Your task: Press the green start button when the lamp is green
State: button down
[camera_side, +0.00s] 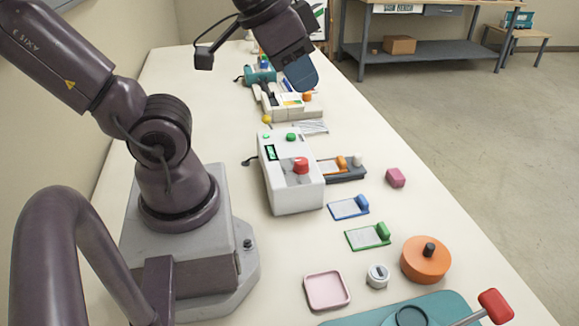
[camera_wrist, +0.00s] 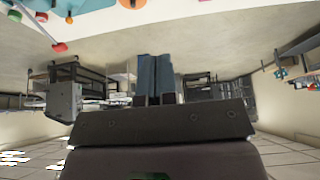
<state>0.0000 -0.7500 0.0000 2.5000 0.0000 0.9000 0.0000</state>
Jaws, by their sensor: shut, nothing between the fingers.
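A white control box (camera_side: 293,188) stands mid-table in the side view. A round green button (camera_side: 291,137) sits at the back of its top. A small bright green spot (camera_side: 266,136), which looks like the lamp, is at its back left corner. A dark display with green marks (camera_side: 271,153) and a red mushroom knob (camera_side: 300,166) are also on top. My gripper (camera_side: 301,74) is raised beyond the box, near the far end of the table, apart from the button. Its blue fingers are together and empty in the wrist view (camera_wrist: 155,80).
A cream device (camera_side: 290,107) with an orange knob lies beneath my gripper. A blue clip tray (camera_side: 348,208), a green one (camera_side: 368,237), a pink block (camera_side: 396,178) and an orange disc (camera_side: 426,260) lie to the front right. The wrist view mostly shows the room, inverted.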

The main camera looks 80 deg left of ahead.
dwell(0.3)
jog(key=n+t+y, duration=0.1)
jog(key=n+t, duration=0.3)
jog(key=n, duration=2.4)
send_over(291, 136)
notch_tip(291, 136, down, 15)
jog(key=shift+r, duration=0.1)
jog(key=shift+f, duration=4.4)
